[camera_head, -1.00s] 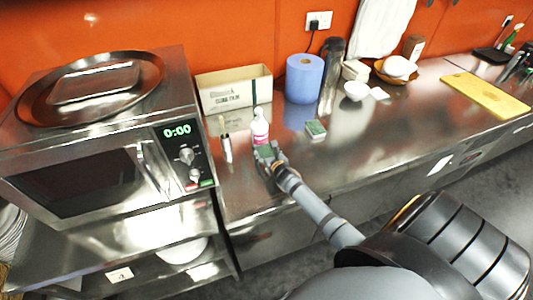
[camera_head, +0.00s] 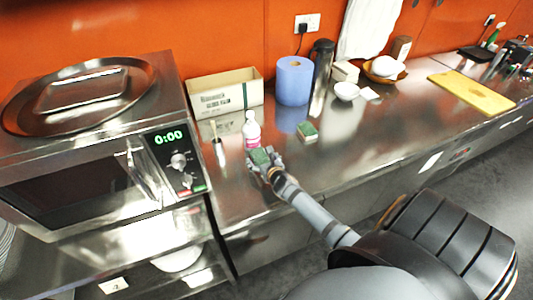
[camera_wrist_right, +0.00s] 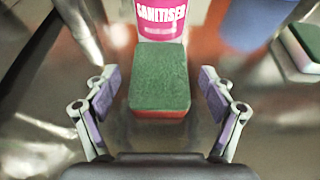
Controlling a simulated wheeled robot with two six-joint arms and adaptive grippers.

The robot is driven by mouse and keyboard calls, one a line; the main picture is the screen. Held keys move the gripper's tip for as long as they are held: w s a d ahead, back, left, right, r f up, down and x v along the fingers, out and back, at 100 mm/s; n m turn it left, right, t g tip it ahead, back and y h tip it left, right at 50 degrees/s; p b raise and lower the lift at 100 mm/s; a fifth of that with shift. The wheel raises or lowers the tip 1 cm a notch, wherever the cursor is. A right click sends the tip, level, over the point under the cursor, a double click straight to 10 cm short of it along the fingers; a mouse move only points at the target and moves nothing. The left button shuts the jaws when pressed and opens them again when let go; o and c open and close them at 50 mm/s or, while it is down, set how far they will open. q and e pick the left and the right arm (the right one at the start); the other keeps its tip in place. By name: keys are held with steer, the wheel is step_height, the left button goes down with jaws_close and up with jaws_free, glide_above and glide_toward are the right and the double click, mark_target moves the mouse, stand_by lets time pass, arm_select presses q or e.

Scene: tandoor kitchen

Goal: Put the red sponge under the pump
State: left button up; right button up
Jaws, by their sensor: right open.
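The red sponge (camera_wrist_right: 159,90) has a green top and a red body. In the wrist view it sits on the counter between the fingers of my right gripper (camera_wrist_right: 158,92). The fingers are open, with a gap on each side. In the head view the sponge (camera_head: 261,157) shows at my right gripper (camera_head: 266,163). The pump bottle (camera_head: 251,131), white with a pink label, stands just behind it. The bottle's pink "SANITISER" label (camera_wrist_right: 161,15) shows at the top of the wrist view. I cannot tell whether sponge and bottle touch. My left gripper is not in view.
Another green-topped sponge (camera_head: 307,131) with a pale body lies to the right. A brush-like tool (camera_head: 219,150) stands left of the bottle. A cardboard box (camera_head: 226,93), blue roll (camera_head: 294,81) and dark flask (camera_head: 320,78) stand behind. A microwave (camera_head: 100,150) is at left.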

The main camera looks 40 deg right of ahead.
steer(key=v, duration=0.9)
steer(key=shift+s+b, duration=0.15)
steer(key=shift+b, duration=0.15)
